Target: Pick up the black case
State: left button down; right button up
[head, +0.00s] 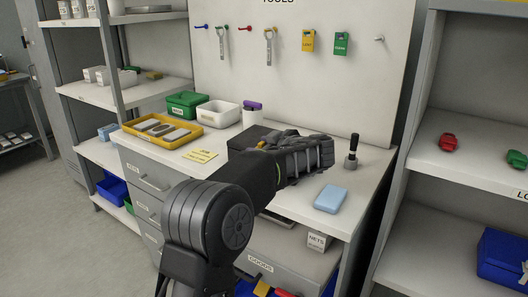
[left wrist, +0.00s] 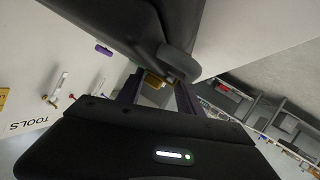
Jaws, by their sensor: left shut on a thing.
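The black case (head: 246,138) is at the back of the counter in the head view, partly hidden behind my left gripper and forearm. My left gripper (head: 260,147) is shut on it. In the left wrist view, the dark case (left wrist: 110,28) fills the top, with a rounded grey handle-like part and a small yellowish piece close to the fingers of my left gripper (left wrist: 157,92). The head view does not show clearly whether the case touches the counter. My right gripper is not in view.
On the counter (head: 300,208) are a yellow tray (head: 127,126), green bin (head: 186,117), white bin (head: 218,124), purple-capped container (head: 252,116), light blue block (head: 331,199) and black-handled tool (head: 351,160). A lower drawer (head: 285,262) stands open. Shelves flank the counter.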

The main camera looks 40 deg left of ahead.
pick_arm(q)
notch_tip(320, 180, up, 9)
jog(key=p, duration=0.3)
jog(key=shift+r, duration=0.4)
dwell(0.3)
